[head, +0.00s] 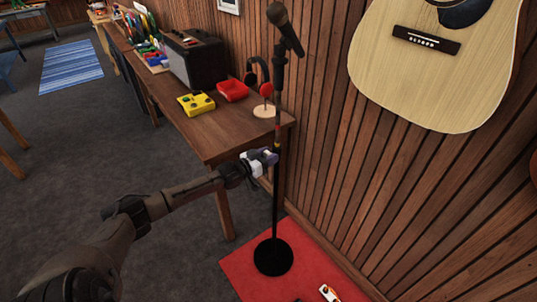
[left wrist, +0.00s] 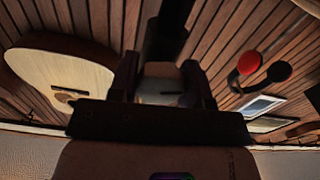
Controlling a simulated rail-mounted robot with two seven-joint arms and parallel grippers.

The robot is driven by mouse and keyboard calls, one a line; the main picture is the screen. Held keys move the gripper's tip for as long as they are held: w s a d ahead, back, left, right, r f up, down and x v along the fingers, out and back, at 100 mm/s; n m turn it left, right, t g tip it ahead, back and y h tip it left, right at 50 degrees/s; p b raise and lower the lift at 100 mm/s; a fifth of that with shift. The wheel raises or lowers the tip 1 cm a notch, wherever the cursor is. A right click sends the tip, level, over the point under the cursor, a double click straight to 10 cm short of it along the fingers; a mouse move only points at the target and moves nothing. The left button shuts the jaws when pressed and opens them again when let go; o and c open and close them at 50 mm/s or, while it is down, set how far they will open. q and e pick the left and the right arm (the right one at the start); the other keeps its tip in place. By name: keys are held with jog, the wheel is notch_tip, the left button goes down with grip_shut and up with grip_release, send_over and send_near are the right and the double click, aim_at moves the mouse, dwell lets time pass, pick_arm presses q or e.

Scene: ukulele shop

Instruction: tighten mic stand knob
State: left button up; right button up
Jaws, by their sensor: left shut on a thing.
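The mic stand (head: 276,205) is a thin black pole standing upright on a round black base (head: 273,257). A microphone (head: 284,26) is clipped at its top, tilted. My left gripper (head: 265,158) is at the pole, about mid-height, and is shut on the knob there. The jaws largely hide the knob in the head view. In the left wrist view, a pale block, seemingly the knob (left wrist: 159,84), shows between the dark fingers, and the dark pole (left wrist: 166,35) rises behind it. My right gripper is not in view.
A wooden table (head: 215,135) holds a yellow box (head: 196,103), a red tray (head: 232,90), headphones on a stand (head: 265,110) and a black amplifier (head: 195,62). A guitar (head: 400,85) hangs on the panelled wall. The base stands on a red mat (head: 240,280). Open floor lies left.

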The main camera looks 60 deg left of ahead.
pick_arm(q)
jog(key=shift+r+m, duration=0.15)
jog(key=shift+m, duration=0.25)
jog(key=shift+m+p, duration=0.3)
jog(key=shift+p, duration=0.05)
jog(key=shift+f, duration=0.2)
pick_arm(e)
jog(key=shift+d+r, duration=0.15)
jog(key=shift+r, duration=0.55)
pick_arm(q)
jog(key=o, duration=0.9)
jog(key=shift+s, duration=0.15)
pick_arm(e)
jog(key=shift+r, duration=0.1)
